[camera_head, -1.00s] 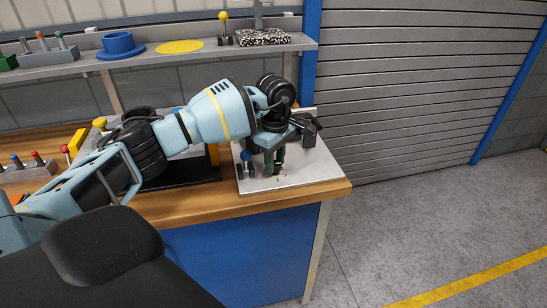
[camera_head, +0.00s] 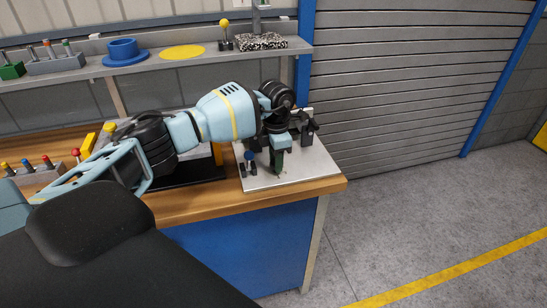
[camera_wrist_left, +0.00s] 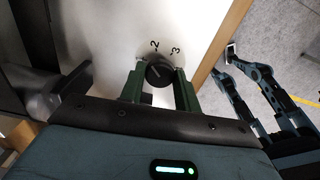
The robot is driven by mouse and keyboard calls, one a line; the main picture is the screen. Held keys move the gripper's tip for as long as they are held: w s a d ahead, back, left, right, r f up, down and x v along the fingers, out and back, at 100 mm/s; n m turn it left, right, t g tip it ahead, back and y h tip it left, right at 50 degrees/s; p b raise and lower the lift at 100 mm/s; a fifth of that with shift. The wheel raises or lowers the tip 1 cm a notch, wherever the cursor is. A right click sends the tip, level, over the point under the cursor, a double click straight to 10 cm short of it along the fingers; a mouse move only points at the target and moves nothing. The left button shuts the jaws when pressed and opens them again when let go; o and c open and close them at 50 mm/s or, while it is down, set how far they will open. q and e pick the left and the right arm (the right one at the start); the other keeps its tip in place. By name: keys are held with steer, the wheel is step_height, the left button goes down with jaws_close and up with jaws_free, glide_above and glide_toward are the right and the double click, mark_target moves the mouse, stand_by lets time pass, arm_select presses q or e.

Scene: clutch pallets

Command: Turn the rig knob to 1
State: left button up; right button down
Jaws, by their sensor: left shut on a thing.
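The rig knob (camera_wrist_left: 159,72) is round and black with a pale pointer mark. It stands on a light plate, with the numerals 2 and 3 printed above it in the left wrist view. No 1 is readable there, and which number the pointer faces is unclear. My left gripper (camera_wrist_left: 160,88) is shut on the knob, one green finger on each side. In the head view my left gripper (camera_head: 277,163) points down onto the light rig plate (camera_head: 310,170), and the knob is hidden behind its fingers. My right gripper is not seen.
A blue-topped part (camera_head: 248,158) stands on the plate just left of my left gripper. Black blocks (camera_head: 302,132) stand behind it. The wooden bench (camera_head: 200,205) ends right of the plate, with open floor beyond. A shelf (camera_head: 150,62) runs behind.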

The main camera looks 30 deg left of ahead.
arm_select(q)
steer(key=n+p, duration=0.1)
steer(key=n, duration=0.2)
steer(key=shift+r+n, duration=0.15)
steer(key=shift+n, duration=0.25)
steer(key=shift+n+p, duration=0.4)
steer(key=shift+n, duration=1.8)
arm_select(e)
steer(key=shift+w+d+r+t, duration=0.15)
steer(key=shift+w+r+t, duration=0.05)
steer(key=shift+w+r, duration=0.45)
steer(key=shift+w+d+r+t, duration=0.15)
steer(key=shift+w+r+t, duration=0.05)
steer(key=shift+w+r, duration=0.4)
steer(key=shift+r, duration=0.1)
arm_select(q)
steer(key=o, duration=1)
steer(key=shift+r, duration=3.75)
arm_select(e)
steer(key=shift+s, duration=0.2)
